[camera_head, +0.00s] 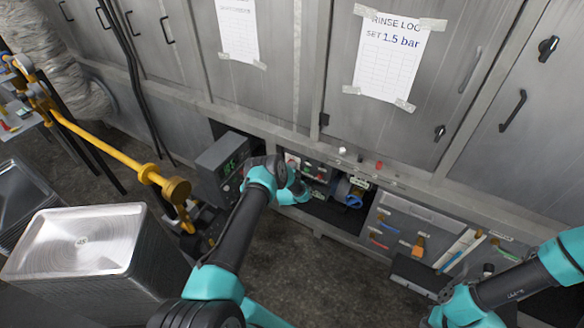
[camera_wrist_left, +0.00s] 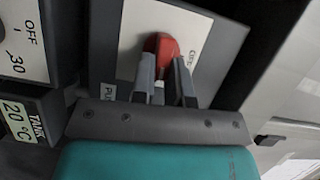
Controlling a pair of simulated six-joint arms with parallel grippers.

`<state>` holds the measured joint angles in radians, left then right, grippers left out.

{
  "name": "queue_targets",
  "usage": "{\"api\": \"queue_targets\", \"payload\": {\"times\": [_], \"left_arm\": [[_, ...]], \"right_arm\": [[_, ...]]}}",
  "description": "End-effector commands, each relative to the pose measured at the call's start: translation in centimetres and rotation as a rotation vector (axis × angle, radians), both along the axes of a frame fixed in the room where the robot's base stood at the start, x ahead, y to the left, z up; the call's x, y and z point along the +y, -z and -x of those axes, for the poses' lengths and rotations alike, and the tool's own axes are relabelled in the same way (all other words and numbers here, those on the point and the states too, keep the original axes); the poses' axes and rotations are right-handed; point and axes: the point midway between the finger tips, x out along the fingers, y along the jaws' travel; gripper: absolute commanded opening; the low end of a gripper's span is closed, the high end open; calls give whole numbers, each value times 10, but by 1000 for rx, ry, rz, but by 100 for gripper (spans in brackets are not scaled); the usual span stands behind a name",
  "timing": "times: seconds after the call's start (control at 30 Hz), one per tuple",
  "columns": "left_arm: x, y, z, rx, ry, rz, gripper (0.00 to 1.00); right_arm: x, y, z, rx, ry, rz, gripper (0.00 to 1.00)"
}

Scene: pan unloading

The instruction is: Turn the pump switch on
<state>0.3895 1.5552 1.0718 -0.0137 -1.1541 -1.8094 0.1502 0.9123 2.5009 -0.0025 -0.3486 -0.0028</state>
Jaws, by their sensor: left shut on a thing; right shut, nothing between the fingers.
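The pump switch shows in the left wrist view as a red knob (camera_wrist_left: 162,46) on a pale plate (camera_wrist_left: 138,28). In the head view my left gripper (camera_head: 300,188) is at the control panel (camera_head: 318,172) low in the cabinet wall, and my wrist hides the knob. My right arm comes in from the right, but its fingertips are out of view.
A grey box with a green display (camera_head: 228,167) stands left of the panel. A blue part (camera_head: 353,200) and a drawer front with coloured handles (camera_head: 405,235) are to the right. A stack of metal pans (camera_head: 80,240) stands at lower left, near a yellow pipe (camera_head: 110,150).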

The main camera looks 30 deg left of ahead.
Motion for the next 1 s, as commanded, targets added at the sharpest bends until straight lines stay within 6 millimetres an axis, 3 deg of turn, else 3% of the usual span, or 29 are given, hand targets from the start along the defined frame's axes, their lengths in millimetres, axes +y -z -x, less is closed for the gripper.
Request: {"api": "queue_targets", "payload": {"times": [0.3, 0.7, 0.73, 1.0], "left_arm": [[1, -3, -4, -6, 4, -100, 0], [1, -3, -4, -7, 4, -106, 0], [1, -3, -4, -7, 4, -106, 18], [1, -4, -4, -9, 3, -106, 40]], "right_arm": [[0, 0, 0, 0, 0, 0, 0], [0, 0, 0, 0, 0, 0, 0], [0, 0, 0, 0, 0, 0, 0], [0, 0, 0, 0, 0, 0, 0]]}}
